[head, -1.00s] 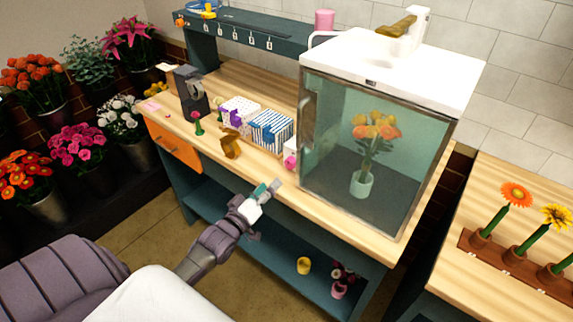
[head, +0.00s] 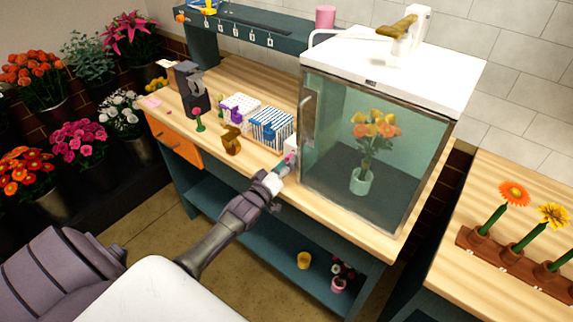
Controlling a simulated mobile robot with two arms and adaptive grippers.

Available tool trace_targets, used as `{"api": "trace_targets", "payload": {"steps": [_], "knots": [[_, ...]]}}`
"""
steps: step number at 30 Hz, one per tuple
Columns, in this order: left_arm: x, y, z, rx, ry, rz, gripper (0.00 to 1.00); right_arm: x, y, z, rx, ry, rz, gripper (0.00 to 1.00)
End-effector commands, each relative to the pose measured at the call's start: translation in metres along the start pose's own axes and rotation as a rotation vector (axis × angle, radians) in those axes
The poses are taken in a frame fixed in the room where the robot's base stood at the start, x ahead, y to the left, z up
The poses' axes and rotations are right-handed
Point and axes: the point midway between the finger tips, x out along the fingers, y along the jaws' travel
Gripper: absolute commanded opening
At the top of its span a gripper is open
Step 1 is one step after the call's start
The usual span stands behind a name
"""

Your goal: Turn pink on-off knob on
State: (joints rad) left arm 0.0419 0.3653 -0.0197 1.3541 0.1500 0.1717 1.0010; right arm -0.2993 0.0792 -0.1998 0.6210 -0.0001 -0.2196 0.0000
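The pink knob (head: 290,157) sits on the front of a small white box (head: 291,146) beside the left side of the glass cabinet. Only a small part of the knob shows, because my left gripper is in front of it. My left gripper (head: 284,168) reaches up from the lower left, with its tips at or very close to the knob. I cannot tell whether they touch it, or how far apart the fingers are. My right gripper is not in view.
The glass cabinet (head: 318,185) holding a vase of flowers stands just right of the knob. Blue-striped (head: 270,130) and purple-and-white (head: 238,108) boxes and a brown object (head: 231,140) stand to the left on the workbench (head: 330,215). Flower buckets line the left wall.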

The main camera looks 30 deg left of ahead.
Motion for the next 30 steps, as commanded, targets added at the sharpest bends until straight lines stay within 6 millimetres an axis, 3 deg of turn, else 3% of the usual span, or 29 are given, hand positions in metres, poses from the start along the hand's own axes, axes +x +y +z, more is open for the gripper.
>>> {"api": "trace_targets", "payload": {"steps": [1,6,8,19,30], "knots": [[0.000,0.000,0.000,0.000,0.000,0.000,0.38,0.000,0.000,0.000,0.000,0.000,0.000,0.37],[0.000,0.000,0.000,0.000,0.000,0.000,0.09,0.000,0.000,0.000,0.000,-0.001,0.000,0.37],[0.000,0.000,0.000,0.000,0.000,0.000,0.02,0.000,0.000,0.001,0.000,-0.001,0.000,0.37],[0.000,-0.001,0.001,0.072,0.005,0.005,0.02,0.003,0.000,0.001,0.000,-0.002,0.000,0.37],[0.000,-0.002,0.001,0.364,0.027,0.025,0.02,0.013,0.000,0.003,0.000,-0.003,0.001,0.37]]}}
